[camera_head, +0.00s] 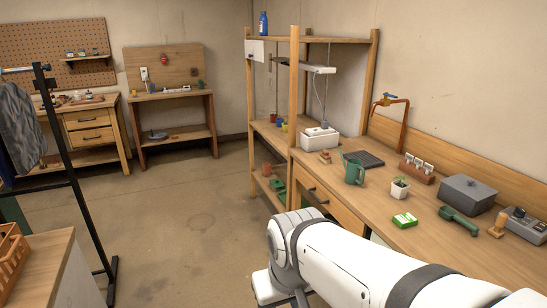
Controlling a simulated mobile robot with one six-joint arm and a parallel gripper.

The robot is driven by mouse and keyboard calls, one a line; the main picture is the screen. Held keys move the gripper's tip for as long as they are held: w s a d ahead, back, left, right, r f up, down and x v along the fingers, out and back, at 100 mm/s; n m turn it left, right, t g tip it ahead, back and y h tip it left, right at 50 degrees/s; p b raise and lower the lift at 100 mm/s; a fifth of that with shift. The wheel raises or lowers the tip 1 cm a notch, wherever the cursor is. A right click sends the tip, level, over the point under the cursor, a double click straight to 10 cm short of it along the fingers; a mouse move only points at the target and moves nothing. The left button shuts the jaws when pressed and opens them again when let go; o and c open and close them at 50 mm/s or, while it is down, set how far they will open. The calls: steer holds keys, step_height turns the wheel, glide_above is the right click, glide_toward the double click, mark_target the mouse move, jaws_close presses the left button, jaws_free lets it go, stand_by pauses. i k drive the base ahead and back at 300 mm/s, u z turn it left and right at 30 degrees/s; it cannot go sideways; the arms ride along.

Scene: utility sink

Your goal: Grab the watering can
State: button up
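A green watering can (354,171) stands upright on the wooden workbench (425,238) along the right wall, behind a small potted plant and in front of a dark flat tray. Nothing is holding it. My white arm comes in from the lower right and bends at a joint in the bottom middle, below and in front of the bench. The fingers of my gripper do not show; they are below the picture's edge or hidden by the arm. The arm is well apart from the watering can.
Close to the can are a white potted plant (399,187), a dark tray (364,159) and a green-and-white box (404,220). A copper tap (404,118) rises behind. A grey lidded box (467,194) and a green handheld tool (458,220) lie rightward. The floor (190,215) is open at left.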

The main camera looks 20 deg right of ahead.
mark_target(353, 168)
steer(key=i, duration=3.2)
steer(key=z, duration=2.95)
